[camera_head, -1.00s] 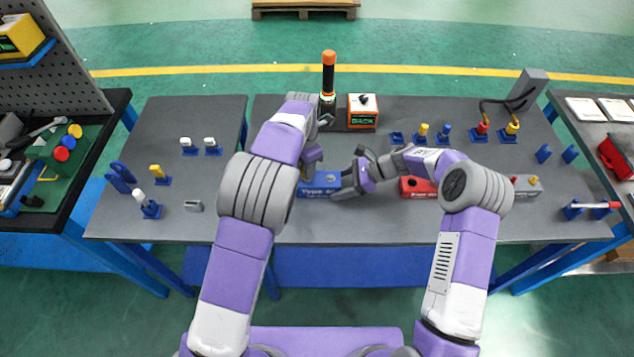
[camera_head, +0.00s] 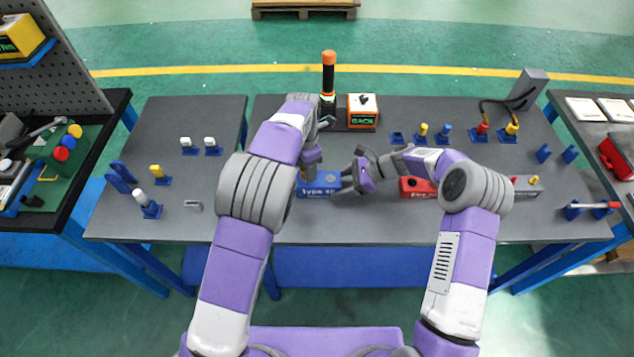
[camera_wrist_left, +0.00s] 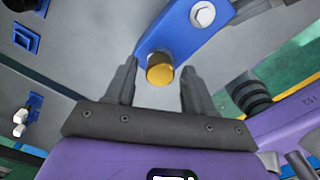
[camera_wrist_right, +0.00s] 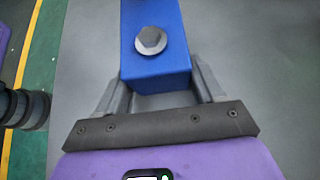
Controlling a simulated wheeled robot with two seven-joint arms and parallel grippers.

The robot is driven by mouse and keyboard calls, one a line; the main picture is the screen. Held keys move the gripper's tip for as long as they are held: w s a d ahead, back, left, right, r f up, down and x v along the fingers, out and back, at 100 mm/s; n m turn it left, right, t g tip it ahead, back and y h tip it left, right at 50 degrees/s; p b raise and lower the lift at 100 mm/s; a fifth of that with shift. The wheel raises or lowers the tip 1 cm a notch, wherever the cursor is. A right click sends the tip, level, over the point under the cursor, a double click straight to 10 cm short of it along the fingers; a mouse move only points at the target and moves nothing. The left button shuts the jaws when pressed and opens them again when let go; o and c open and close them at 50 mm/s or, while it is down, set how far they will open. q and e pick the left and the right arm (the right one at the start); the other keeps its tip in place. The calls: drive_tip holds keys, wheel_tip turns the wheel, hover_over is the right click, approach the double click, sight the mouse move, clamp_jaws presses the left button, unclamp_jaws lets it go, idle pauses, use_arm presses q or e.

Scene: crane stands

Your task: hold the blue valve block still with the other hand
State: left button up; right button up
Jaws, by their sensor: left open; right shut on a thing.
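The blue valve block (camera_head: 318,186) lies on the grey table in front of me, with white lettering on its front face. My right gripper (camera_head: 347,181) is at its right end; in the right wrist view its fingers (camera_wrist_right: 158,92) are shut on the sides of the blue block (camera_wrist_right: 156,60), below a hex bolt. My left gripper (camera_head: 308,172) is above the block's left end. In the left wrist view its fingers (camera_wrist_left: 157,88) stand open around a brass-coloured knob (camera_wrist_left: 160,68) on the block (camera_wrist_left: 180,35), with gaps on both sides.
A red block (camera_head: 417,187) stands to the right, partly behind my right arm. A black and orange cylinder (camera_head: 328,75) and an orange box (camera_head: 362,112) stand behind. Small blue holders with coloured parts line the table.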

use_arm(q)
drive_tip(key=m, duration=3)
drive_tip(key=c, duration=1)
clamp_jaws()
